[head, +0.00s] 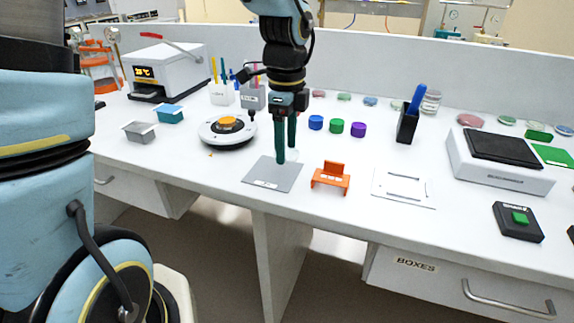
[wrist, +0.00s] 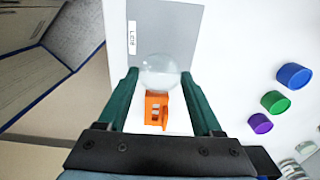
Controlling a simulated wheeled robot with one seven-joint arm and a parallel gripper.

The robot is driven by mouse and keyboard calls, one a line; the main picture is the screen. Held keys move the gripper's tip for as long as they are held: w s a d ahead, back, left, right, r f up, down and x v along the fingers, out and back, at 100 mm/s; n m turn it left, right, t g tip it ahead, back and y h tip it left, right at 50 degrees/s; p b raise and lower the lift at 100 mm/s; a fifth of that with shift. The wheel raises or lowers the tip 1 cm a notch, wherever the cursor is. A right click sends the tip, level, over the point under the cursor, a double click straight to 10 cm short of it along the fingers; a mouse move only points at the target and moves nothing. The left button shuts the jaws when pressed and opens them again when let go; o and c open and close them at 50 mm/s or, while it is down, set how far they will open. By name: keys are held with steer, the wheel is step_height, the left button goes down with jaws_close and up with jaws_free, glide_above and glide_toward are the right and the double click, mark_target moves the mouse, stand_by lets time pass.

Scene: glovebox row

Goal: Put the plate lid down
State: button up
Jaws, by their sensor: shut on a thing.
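The plate lid is a clear round dish (wrist: 159,72), seen between my fingertips in the wrist view. In the head view it is only a faint pale shape (head: 293,156) by the fingers. My gripper (head: 287,158) is shut on it, pointing down; its dark green fingers show on either side of the lid in the wrist view (wrist: 159,76). A grey mat (head: 268,177) with a white label lies below; in the wrist view the mat (wrist: 180,25) is partly behind the lid. I cannot tell whether the lid touches the mat.
An orange stand (head: 331,178) is close right of the mat, with a white frame (head: 403,188) beyond it. A round white device (head: 226,133) is at the left. Blue, green (head: 336,126) and purple caps stand behind. The bench's front edge is just before the mat.

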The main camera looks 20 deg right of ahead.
mark_target(286, 175)
steer(key=shift+f, duration=2.4)
steer(key=shift+f, duration=0.1)
steer(key=o, duration=1.3)
step_height(286, 175, up, 12)
steer(key=shift+r, duration=0.15)
